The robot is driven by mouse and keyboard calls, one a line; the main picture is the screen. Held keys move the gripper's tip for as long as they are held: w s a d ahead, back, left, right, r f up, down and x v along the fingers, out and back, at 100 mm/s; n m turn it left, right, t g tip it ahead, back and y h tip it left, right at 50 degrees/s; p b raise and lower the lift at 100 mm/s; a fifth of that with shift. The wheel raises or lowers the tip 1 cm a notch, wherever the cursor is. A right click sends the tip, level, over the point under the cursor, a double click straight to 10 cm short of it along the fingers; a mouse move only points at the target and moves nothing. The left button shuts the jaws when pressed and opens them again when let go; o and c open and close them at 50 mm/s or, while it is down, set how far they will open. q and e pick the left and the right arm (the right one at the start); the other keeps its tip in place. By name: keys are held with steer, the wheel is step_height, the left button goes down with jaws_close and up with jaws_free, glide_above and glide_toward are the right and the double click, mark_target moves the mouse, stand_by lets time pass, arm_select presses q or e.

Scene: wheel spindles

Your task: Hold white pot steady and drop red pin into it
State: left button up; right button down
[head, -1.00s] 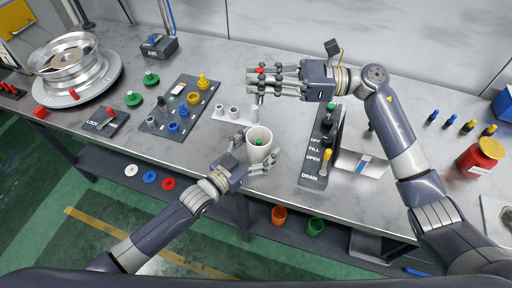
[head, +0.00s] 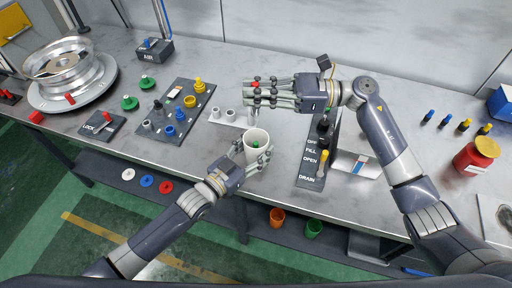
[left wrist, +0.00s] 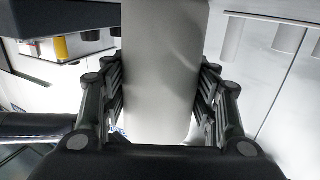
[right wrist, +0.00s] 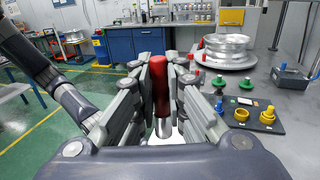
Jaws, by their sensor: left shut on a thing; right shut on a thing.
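The white pot (head: 257,140) stands near the table's front edge, a green item (head: 256,145) showing inside it. My left gripper (head: 248,160) is shut around the pot from the front; the pot's pale wall (left wrist: 160,70) fills the gap between the fingers in the left wrist view. My right gripper (head: 256,93) is shut on the red pin, above and behind the pot. The pin's red top (head: 255,85) shows at the fingertips. In the right wrist view the red pin (right wrist: 160,85) is upright between the fingers, with a metallic lower end.
A holder with white cups (head: 223,114) is just left of the pot. A panel with blue and yellow knobs (head: 174,120) lies farther left. A labelled lever panel (head: 310,173) stands right of the pot. A red jar (head: 476,156) is at far right.

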steer(key=shift+f, duration=5)
steer(key=c, duration=1.6)
jaws_free()
steer(key=shift+o, duration=0.2)
steer(key=d, duration=1.2)
arm_select(q)
steer(key=o, duration=1.1)
steer(key=shift+o, duration=0.2)
steer(key=v, duration=1.2)
